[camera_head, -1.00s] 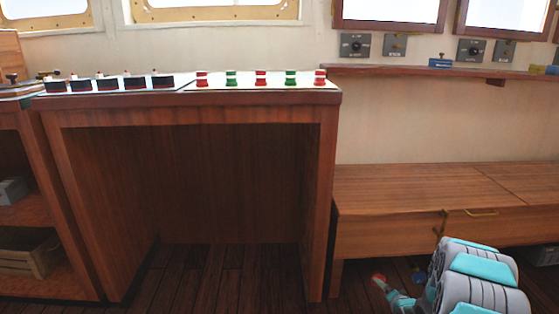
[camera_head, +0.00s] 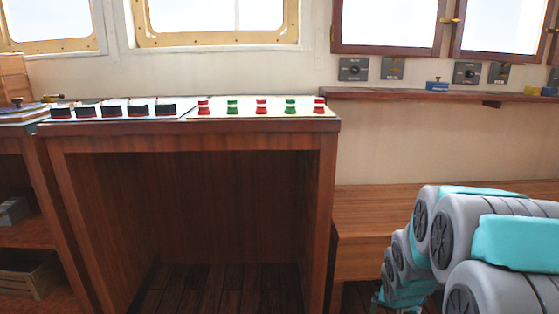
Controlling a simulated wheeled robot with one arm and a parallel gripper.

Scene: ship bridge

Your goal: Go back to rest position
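My arm, grey with turquoise parts, fills the lower right of the head view, in front of the low wooden bench (camera_head: 375,208). Its links are folded close to the camera. My gripper's fingers cannot be made out; the far end of the arm is low, near the bottom edge, and mostly hidden behind the links. I see nothing held.
A wooden console (camera_head: 190,135) stands ahead, with red and green knobs (camera_head: 261,106) and several black switches (camera_head: 113,108) on top. A narrow shelf (camera_head: 400,95) runs along the right wall. A shelf unit at left holds a wooden crate (camera_head: 25,275).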

